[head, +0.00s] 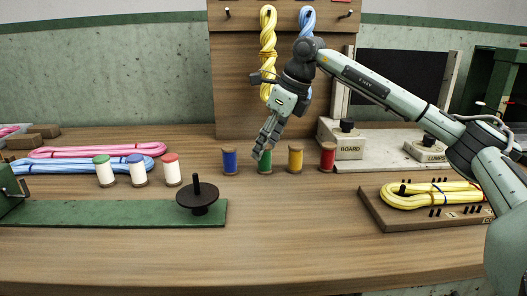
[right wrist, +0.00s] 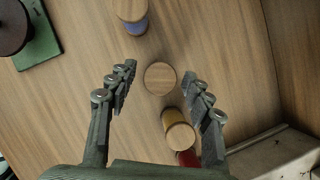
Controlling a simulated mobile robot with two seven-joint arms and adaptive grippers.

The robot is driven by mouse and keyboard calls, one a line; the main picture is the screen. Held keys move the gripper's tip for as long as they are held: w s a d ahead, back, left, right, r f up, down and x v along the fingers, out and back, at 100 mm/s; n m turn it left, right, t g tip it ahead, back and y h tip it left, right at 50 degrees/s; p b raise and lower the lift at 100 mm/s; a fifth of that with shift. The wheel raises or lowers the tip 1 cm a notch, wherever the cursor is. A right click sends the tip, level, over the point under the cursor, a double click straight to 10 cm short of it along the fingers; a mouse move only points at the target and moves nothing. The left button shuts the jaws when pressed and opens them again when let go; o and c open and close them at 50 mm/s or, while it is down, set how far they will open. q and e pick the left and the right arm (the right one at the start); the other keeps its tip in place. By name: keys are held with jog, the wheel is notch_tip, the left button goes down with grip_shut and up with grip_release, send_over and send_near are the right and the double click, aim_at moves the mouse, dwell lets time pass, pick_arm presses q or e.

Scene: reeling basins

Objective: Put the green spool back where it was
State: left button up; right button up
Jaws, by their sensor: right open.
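The green spool (head: 265,167) stands upright on the wooden table, in a row between the blue spool (head: 229,161) and the yellow spool (head: 295,158). My right gripper (head: 262,152) is at its top, fingers pointing down and partly covering it. In the right wrist view the fingers are open, one on each side of the green spool's round wooden top (right wrist: 160,78), with gaps on both sides. Its green side is hidden there. I cannot tell how far the fingertips are above or below its top. My left gripper is not in view.
The red spool (head: 328,157) ends the row at right. Three white spools (head: 138,171) stand at left, near a green plate with a black disc and peg (head: 198,197). Yellow cord (head: 428,194) lies on a board at right. The front table is clear.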

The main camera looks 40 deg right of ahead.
jog(key=v, duration=1)
jog(key=shift+s+f, duration=0.1)
jog(key=shift+f, duration=0.05)
